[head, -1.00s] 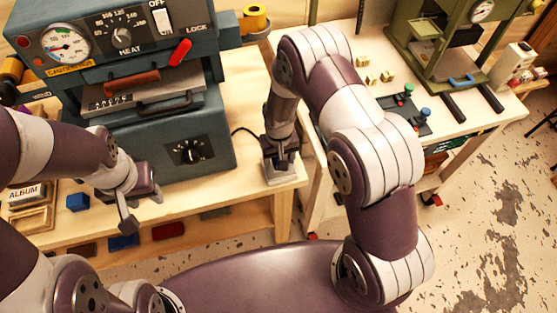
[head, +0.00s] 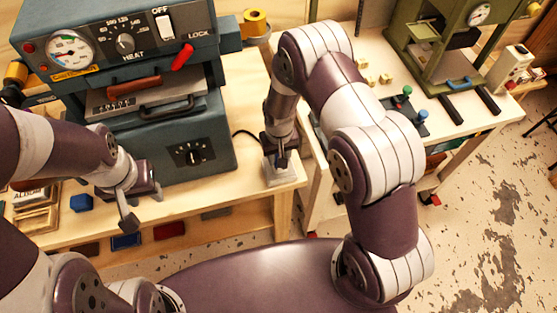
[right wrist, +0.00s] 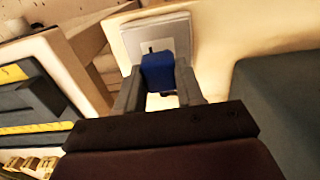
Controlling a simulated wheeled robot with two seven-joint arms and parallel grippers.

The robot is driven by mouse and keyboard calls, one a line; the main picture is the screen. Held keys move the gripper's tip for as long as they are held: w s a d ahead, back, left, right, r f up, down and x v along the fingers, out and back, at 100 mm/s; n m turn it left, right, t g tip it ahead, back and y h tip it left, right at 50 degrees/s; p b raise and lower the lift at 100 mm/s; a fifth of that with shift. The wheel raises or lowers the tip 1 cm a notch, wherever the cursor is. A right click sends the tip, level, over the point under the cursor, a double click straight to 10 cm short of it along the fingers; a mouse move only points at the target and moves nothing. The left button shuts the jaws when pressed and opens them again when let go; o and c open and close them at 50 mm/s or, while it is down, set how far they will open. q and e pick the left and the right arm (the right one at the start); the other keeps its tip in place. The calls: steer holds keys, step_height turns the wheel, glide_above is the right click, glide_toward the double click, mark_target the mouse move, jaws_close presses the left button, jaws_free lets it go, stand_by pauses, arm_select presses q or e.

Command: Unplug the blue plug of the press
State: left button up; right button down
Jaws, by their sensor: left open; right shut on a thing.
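The blue-grey press (head: 140,155) stands on the wooden bench at the left of the head view. My right gripper (head: 280,154) is just above the pale socket block (head: 283,178) at the bench's right corner. In the right wrist view it is shut on the blue plug (right wrist: 158,72), one finger on each side. The socket's pale face (right wrist: 178,32), with a small dark mark, shows beyond the plug. I cannot tell whether the plug still touches the socket. My left gripper (head: 140,207) is open and empty in front of the press.
A black cord (head: 245,134) lies between press and socket. A blue block (head: 81,202) lies on the bench's front left. A green press (head: 440,50) and a panel with green and blue knobs (head: 408,108) stand on the right table. A gap separates the tables.

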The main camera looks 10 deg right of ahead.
steer(key=shift+r+p, duration=1.45)
steer(key=shift+r, duration=0.45)
